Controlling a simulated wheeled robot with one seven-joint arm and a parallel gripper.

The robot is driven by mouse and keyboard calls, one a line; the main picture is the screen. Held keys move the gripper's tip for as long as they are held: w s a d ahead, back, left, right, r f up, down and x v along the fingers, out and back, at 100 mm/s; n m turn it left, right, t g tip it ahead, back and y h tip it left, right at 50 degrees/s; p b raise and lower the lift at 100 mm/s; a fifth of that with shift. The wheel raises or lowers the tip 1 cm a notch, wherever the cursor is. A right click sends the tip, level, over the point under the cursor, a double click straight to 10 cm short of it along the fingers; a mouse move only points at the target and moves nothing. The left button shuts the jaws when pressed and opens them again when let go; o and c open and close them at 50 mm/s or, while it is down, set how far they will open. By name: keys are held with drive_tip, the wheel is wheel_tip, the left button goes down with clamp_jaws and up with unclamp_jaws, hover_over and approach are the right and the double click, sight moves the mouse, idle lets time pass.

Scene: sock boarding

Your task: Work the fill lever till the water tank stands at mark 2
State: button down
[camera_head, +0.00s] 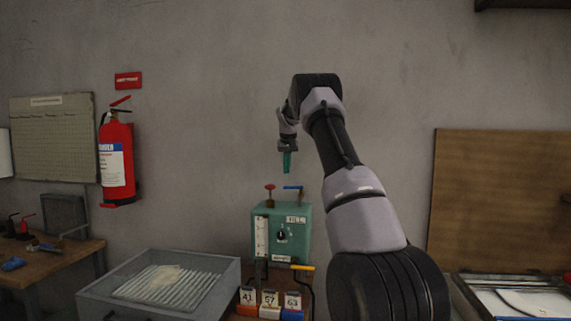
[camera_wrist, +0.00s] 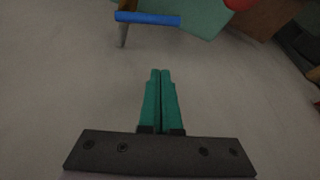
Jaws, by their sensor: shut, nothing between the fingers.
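A green tank unit (camera_head: 293,222) stands on a bench at the lower middle of the head view. It has a white marked level strip (camera_head: 261,237) on its front left and a dark dial; the level is too small to read. A blue-handled lever (camera_head: 293,187) sticks up on its top right, and a red knob (camera_head: 269,187) on its top left. My gripper (camera_head: 287,162) points down above the unit, apart from it. In the wrist view, my gripper's green fingers (camera_wrist: 160,72) are together and empty, with the blue lever handle (camera_wrist: 148,18) beyond them.
A yellow-handled lever (camera_head: 302,267) is low on the unit's front. Several numbered blocks (camera_head: 269,304) stand below it. A grey ribbed tray (camera_head: 225,290) is to the left. A fire extinguisher (camera_head: 117,160) hangs on the wall; a brown board (camera_head: 500,200) is at right.

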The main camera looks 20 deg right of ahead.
drive_tip(key=f, duration=0.2)
drive_tip(key=s+f, duration=0.1)
drive_tip(key=f, duration=0.1)
drive_tip(key=shift+a+f, duration=0.1)
drive_tip(key=shift+f, duration=0.3)
drive_tip(key=shift+s+a+f, duration=0.15)
drive_tip(key=shift+s+f, duration=0.05)
drive_tip(key=shift+s, duration=0.4)
